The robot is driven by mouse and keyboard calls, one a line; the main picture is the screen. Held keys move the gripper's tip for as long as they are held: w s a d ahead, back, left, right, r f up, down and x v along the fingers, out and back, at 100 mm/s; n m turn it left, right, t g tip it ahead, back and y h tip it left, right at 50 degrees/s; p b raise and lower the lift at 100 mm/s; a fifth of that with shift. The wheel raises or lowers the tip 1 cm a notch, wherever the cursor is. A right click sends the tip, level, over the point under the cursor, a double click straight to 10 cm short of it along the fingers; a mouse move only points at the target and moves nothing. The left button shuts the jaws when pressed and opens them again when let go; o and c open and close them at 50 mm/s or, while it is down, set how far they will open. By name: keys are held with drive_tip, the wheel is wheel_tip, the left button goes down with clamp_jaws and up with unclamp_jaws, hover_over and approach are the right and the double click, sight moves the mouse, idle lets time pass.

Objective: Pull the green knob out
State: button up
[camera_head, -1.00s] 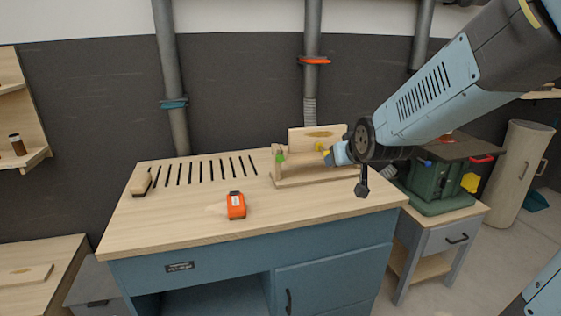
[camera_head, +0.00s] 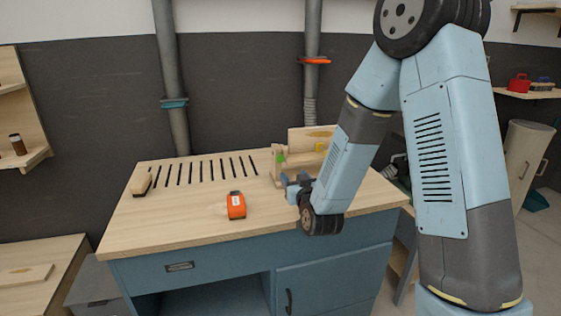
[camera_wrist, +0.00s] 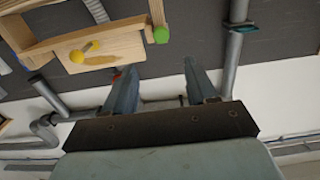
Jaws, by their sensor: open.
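The green knob (camera_head: 281,158) is on the left upright of a wooden form (camera_head: 305,133) at the back right of the workbench. In the wrist view the green knob (camera_wrist: 161,35) shows at the end of a wooden bar, beyond my fingertips. My gripper (camera_head: 290,183) is in front of the form, just below and right of the knob in the head view. In the wrist view my gripper (camera_wrist: 160,66) has its two fingers apart with nothing between them. The gripper and knob look apart.
A yellow knob (camera_wrist: 77,57) sits on the form's wooden panel. An orange tape measure (camera_head: 236,205) and a wooden-handled brush (camera_head: 141,180) lie on the workbench (camera_head: 185,220). The bench's front left is clear. My arm hides the area to the right.

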sight(281, 159)
drive_tip(key=x, duration=1.4)
drive_tip(key=shift+c, duration=0.4)
clamp_jaws()
drive_tip(key=shift+s, duration=0.1)
